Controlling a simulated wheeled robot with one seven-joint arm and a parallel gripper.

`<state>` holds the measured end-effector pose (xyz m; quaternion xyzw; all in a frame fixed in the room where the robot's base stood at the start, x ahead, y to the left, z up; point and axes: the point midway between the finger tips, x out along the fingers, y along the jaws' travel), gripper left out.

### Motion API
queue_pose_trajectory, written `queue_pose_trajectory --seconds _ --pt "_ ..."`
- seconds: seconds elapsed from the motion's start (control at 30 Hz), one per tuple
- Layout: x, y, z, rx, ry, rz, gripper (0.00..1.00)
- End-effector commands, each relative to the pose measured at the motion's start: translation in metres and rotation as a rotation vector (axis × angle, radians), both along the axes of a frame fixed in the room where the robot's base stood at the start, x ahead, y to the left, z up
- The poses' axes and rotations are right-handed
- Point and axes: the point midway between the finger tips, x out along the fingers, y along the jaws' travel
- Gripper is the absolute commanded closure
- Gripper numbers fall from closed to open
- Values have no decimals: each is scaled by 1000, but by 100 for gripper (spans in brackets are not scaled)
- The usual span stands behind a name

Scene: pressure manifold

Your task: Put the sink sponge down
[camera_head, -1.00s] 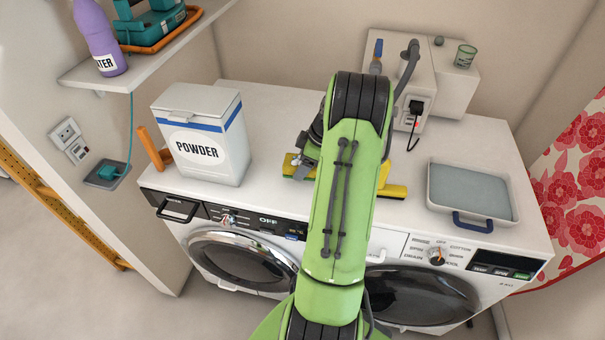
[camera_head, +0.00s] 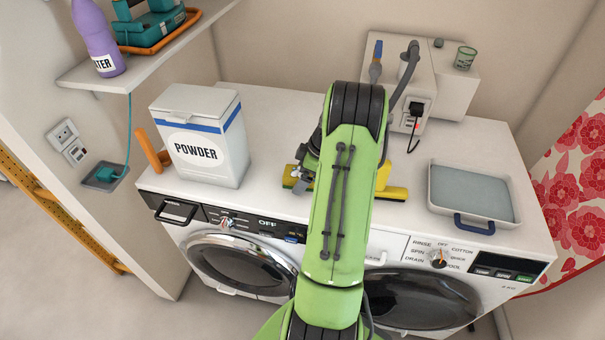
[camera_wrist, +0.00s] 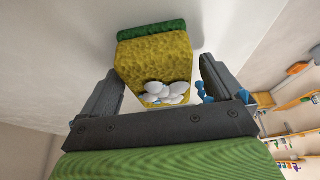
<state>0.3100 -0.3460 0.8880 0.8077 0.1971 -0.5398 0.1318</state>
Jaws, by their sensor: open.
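The sink sponge (camera_wrist: 155,62) is a yellow block with a green scouring layer and white blobs on its near end. In the wrist view it lies between the two fingers of my gripper (camera_wrist: 161,70), with a visible gap on the right side. My gripper is open. The sponge appears to rest on the white worktop (camera_wrist: 75,50), though its underside is hidden. In the head view the sponge (camera_head: 290,177) shows as a yellow and green edge left of my green arm, near the worktop's front edge. My gripper (camera_head: 302,178) is partly hidden there.
A white powder box (camera_head: 199,135) stands to the left. A yellow object (camera_head: 393,192) lies just right of my arm, partly hidden by it. A shallow tray (camera_head: 471,192) sits at the right. A wall unit with a hose (camera_head: 411,75) stands behind. The back-left worktop is clear.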

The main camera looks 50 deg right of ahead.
Motion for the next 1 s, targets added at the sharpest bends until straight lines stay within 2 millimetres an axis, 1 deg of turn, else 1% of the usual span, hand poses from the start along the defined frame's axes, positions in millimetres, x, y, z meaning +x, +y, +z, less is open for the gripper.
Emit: queue_pose_trajectory --seconds 0.1,0.17,0.3,0.5,0.63,0.7,0.77,0.93,1.0 --pt "-1 0 4 1 1 -1 5" --pt "-5 -4 17 -4 -1 -3 5" --pt "-22 -13 52 -5 -1 -3 5" --pt "-42 -23 105 -5 -1 -3 5" --pt "-51 -28 131 -3 -2 -2 5" --pt "-55 -29 140 -1 -1 -2 5" --pt "-57 -30 144 -1 0 0 5" --pt "-58 -30 145 1 0 0 5" --pt "-54 -26 149 -2 2 1 5"
